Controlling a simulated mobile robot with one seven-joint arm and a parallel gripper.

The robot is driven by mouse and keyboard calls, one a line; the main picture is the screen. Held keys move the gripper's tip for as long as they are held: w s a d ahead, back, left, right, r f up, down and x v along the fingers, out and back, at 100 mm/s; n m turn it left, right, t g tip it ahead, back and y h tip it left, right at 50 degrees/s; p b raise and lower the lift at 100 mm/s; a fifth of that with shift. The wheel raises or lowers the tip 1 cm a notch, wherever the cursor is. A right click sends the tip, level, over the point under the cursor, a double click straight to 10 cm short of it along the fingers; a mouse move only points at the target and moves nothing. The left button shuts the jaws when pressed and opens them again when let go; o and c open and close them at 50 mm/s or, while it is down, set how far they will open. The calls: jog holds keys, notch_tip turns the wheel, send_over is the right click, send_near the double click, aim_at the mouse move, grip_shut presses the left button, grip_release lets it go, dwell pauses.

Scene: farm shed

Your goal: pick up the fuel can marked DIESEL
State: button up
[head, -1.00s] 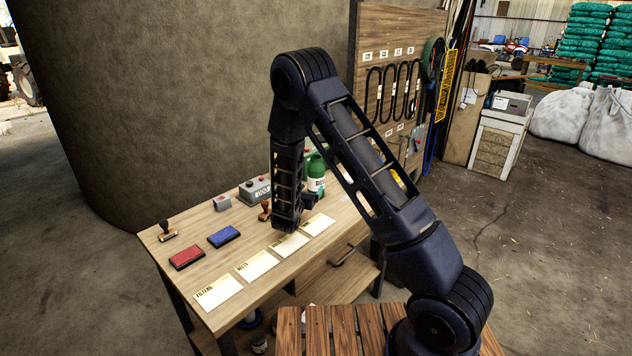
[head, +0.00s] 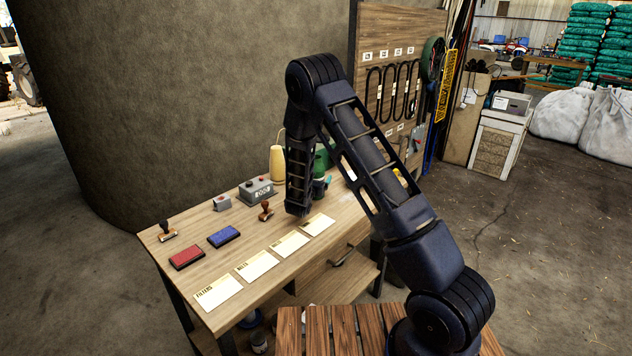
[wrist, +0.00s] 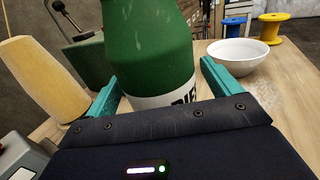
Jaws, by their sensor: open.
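The green fuel can (wrist: 152,50) has a white label around its lower part. Only the start of a dark word, reading like "DIE", shows on it in the wrist view. In the head view the can (head: 321,160) stands on the workbench (head: 195,270), mostly hidden behind my arm. My gripper (wrist: 160,76) is open, with one teal finger on each side of the can. A small gap seems to show beside the right finger; contact on the left cannot be told. The can's top is out of the wrist view.
A pale yellow container (wrist: 42,80) stands left of the can. A dark green device with a lever (wrist: 78,45) is behind it. A white bowl (wrist: 238,54) and a yellow spool (wrist: 271,27) stand to the right. Ink pads, stamps and cards occupy the bench's left part.

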jog(key=c, duration=1.3)
jog(key=shift+r, duration=0.2)
